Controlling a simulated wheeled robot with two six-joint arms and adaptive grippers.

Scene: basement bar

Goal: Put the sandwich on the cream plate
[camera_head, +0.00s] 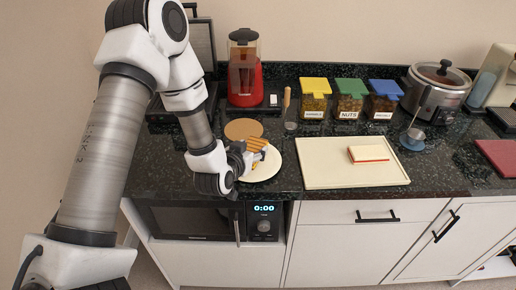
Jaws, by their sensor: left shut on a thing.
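My left gripper (238,158) comes in from the left and is shut on the sandwich (257,145), a toasted brown piece with some pale and coloured filling showing. The sandwich is over the cream plate (268,172), a round plate near the counter's front edge. I cannot tell whether the sandwich touches the plate. The gripper hides part of the sandwich and the plate's left side. My right gripper does not show.
A round brown board (243,128) lies behind the plate. A cream cutting board (322,178) with a small red-edged block (368,153) is to the right. A red blender (244,75), several lidded jars (349,101) and a cooker (436,92) stand at the back.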

